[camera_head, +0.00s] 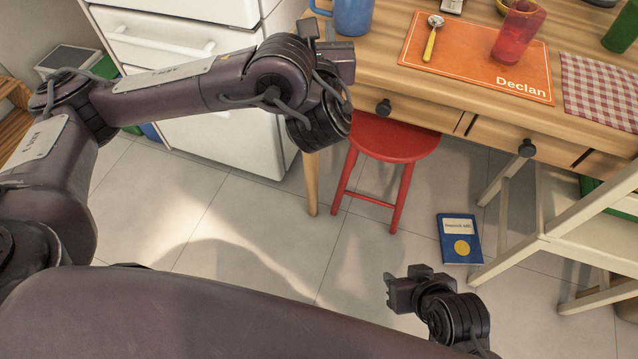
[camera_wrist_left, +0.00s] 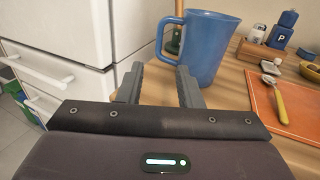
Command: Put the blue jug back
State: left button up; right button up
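The blue jug (camera_head: 353,14) stands upright at the left end of the wooden table, cut off by the top edge of the head view. In the left wrist view the jug (camera_wrist_left: 209,48) shows nearly whole, its handle facing left. My left gripper (camera_wrist_left: 158,80) is open and empty, at the table's left edge just in front of the jug; the handle appears beyond the gap between its fingers. In the head view the left gripper (camera_head: 322,38) is partly hidden by its own wrist. My right gripper (camera_head: 388,291) hangs low over the floor, empty; its finger gap is unclear.
An orange placemat (camera_head: 480,60) holds a yellow-handled spoon (camera_head: 432,40) and a red cup (camera_head: 517,32). A white fridge (camera_head: 215,120) stands left of the table (camera_head: 400,108). A red stool (camera_head: 390,140), a blue book (camera_head: 459,238) and a pale chair (camera_head: 560,225) are below.

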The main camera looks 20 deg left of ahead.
pick_arm(q)
jog(key=s+d+f+n+g+h, duration=0.4)
jog(key=s+d+f+n+g, duration=0.25)
jog(key=f, duration=0.45)
jog(key=s+d+f+n+g+h, duration=0.3)
jog(key=s+d+f+n+h, duration=0.2)
jog(key=s+d+f, duration=0.4)
jog(key=s+a+f+n+g, duration=0.1)
jog(key=s+a+f+n, duration=0.2)
jog(key=n, duration=0.4)
jog(key=s+a+f+n, duration=0.4)
jog(key=s+f+n, duration=0.1)
jog(key=f+n, duration=0.3)
jog(key=shift+f+g+h, duration=0.3)
jog(key=shift+g, duration=0.05)
jog(key=shift+d+n, duration=0.1)
jog(key=shift+n, duration=0.15)
